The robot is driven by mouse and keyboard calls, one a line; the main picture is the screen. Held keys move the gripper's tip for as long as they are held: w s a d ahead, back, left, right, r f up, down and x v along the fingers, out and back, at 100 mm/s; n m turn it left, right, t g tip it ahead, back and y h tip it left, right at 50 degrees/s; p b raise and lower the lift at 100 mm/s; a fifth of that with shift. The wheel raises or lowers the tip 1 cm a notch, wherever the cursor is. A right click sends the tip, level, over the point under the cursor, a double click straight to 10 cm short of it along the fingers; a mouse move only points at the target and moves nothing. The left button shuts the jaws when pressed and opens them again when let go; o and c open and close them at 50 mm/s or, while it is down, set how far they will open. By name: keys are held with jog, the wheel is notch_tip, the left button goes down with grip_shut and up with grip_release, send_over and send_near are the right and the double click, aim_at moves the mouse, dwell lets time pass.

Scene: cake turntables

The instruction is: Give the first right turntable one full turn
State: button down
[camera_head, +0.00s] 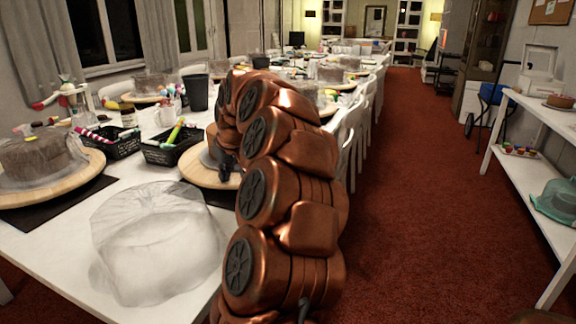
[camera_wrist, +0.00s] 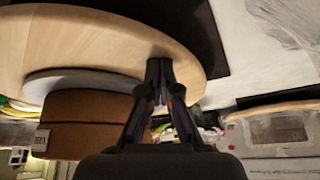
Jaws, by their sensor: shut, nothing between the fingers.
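The first right turntable (camera_head: 193,174) is a round pale wooden disc near the front of the white table, partly hidden behind my copper arm. In the wrist view the turntable (camera_wrist: 90,38) fills the upper left, with a brown cake (camera_wrist: 85,115) on a grey round board (camera_wrist: 75,82). My gripper (camera_wrist: 158,64) is shut and empty, its dark fingertips over the edge of the wooden disc. I cannot tell whether they touch it. In the head view my gripper (camera_head: 225,168) shows as a dark shape at the disc, beside the cake.
Two black baskets (camera_head: 172,152) of tools sit between the turntables. A crumpled clear sheet (camera_head: 155,240) lies on the front table. White chairs (camera_head: 350,130) line the right side.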

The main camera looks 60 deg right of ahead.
jog(key=shift+s+d, duration=0.25)
jog(key=shift+s, duration=0.35)
jog(key=shift+r+p, duration=0.65)
jog(key=shift+r, duration=0.75)
notch_tip(320, 180, up, 6)
jog(key=p, duration=0.3)
